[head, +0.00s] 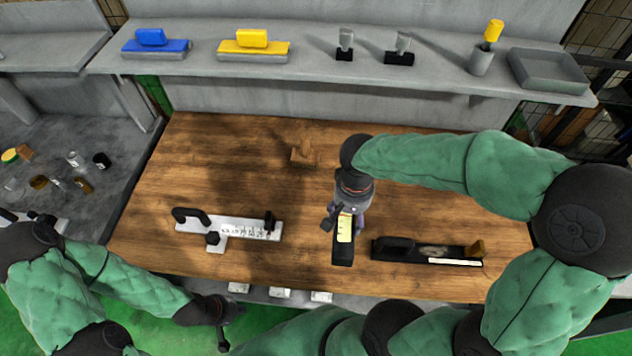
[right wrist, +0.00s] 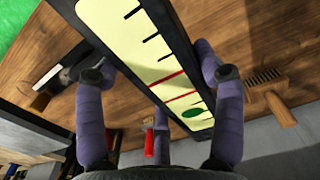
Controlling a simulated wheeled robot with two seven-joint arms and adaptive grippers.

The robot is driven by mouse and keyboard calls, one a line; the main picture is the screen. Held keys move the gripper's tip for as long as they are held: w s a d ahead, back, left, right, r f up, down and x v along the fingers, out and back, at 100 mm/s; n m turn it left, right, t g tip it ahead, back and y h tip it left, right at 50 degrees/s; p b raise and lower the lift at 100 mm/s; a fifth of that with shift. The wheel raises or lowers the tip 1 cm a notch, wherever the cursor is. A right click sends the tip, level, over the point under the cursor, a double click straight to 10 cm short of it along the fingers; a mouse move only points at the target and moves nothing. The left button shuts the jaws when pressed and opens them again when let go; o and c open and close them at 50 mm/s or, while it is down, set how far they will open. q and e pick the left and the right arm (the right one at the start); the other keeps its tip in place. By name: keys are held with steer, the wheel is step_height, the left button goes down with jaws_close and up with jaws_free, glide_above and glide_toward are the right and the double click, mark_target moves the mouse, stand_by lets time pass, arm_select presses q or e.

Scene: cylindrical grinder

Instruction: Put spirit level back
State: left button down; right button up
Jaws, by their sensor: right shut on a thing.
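The spirit level (head: 343,252) is a black bar with a yellow marked face. My right gripper (head: 346,208) is shut on it and holds it over the middle of the wooden workbench (head: 200,160). In the right wrist view, the level (right wrist: 160,60) lies between my purple-grey fingers (right wrist: 160,85), its yellow face showing black ticks, red lines and a green spot. Whether its lower end touches the bench is unclear. My left gripper (head: 222,322) is low at the front left, beyond the bench's front edge, with no object seen in it; its fingers are too small to judge.
A white scaled gauge (head: 240,229) lies left on the bench; a black tool (head: 425,250) lies right of the level. A brush (head: 303,154) lies at the back. The rear shelf holds a blue block (head: 155,46), yellow block (head: 254,47), cup (head: 480,61) and grey tray (head: 548,70).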

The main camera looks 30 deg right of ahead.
steer(key=w+f+b, duration=0.2)
steer(key=w+f, duration=0.2)
steer(key=w, duration=0.5)
steer(key=b, duration=0.1)
glide_above(319, 206)
step_height(319, 206, down, 6)
steer(key=shift+r, duration=0.2)
steer(key=shift+w+f+b, duration=0.15)
steer(key=shift+f+b, duration=0.6)
steer(key=shift+f, duration=0.8)
steer(key=shift+f, duration=0.15)
steer(key=o, duration=1.7)
